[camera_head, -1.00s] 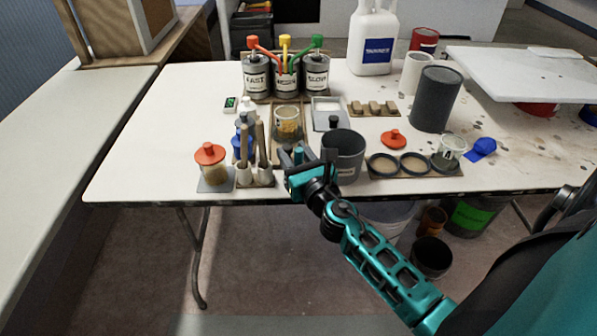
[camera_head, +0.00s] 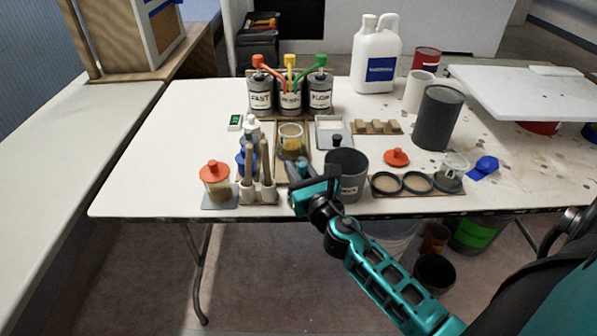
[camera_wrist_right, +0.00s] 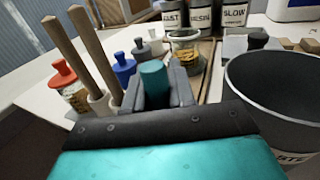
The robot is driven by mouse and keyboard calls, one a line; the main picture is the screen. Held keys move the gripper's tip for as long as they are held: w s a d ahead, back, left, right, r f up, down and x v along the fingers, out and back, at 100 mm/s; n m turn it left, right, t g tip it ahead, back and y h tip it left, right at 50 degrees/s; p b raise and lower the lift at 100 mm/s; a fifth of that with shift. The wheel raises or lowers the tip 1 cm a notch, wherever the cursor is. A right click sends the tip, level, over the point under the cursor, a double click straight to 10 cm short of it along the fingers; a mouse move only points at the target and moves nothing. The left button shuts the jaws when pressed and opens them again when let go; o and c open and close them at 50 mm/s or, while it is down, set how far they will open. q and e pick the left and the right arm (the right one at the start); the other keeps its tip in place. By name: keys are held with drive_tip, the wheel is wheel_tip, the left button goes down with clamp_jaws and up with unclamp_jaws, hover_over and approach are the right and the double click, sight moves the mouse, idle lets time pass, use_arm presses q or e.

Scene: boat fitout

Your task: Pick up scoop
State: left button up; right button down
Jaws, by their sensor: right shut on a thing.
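My right gripper (camera_head: 303,170) is at the front edge of the white table, just left of a dark grey bucket. In the right wrist view its two grey fingers (camera_wrist_right: 160,82) are shut on an upright teal cylinder, which looks like the scoop's handle (camera_wrist_right: 153,76). The handle also shows as a small teal piece in the head view (camera_head: 302,163). The lower part of the scoop is hidden behind the fingers and the wrist, so I cannot tell whether it touches the table. My left gripper is not in view.
The grey bucket (camera_head: 346,175) stands close on the right. Wooden-handled tools (camera_head: 264,165) in white holders and a red-lidded jar (camera_head: 216,184) stand on the left. A jar (camera_head: 291,142) and labelled cans (camera_head: 291,97) are behind. The table's left part is clear.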

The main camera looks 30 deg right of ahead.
use_arm(q)
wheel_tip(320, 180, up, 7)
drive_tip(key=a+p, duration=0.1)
drive_tip(key=p, duration=0.7)
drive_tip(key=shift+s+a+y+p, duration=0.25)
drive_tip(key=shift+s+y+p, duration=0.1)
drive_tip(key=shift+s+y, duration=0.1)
use_arm(e)
wheel_tip(320, 180, up, 19)
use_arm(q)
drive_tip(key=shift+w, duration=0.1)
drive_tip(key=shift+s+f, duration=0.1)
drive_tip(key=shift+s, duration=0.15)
use_arm(e)
drive_tip(key=s+a+f+n+y, duration=0.1)
drive_tip(key=s+a+y, duration=0.1)
drive_tip(key=s+a, duration=0.6)
drive_tip(key=a, duration=0.3)
drive_tip(key=shift+s+f+n+y, duration=0.35)
drive_tip(key=shift+s+n+y, duration=0.05)
